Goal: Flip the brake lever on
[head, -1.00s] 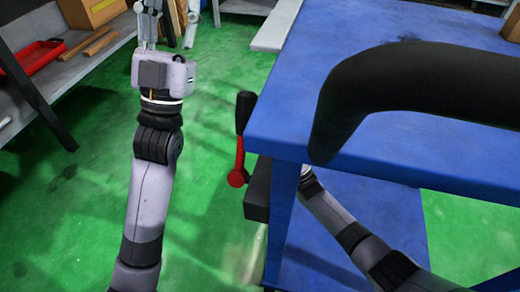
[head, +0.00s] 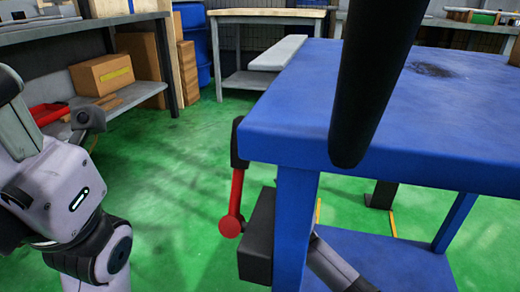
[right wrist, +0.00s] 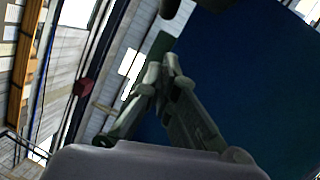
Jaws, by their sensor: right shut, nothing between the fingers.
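The brake lever (head: 235,192) is at the left side of the blue table in the head view. It has a black grip at its upper end, a red shaft and a round red end at the bottom, and stands nearly upright beside a black box (head: 257,238). In the right wrist view my right gripper (right wrist: 168,68) is shut and empty, near a dark blue surface.
The blue table (head: 290,120) fills the right side. A black bar (head: 375,80) crosses in front of its top. Shelving with a cardboard box (head: 102,74) and a red tray (head: 48,113) stands at the left. Green floor between shelving and table is clear.

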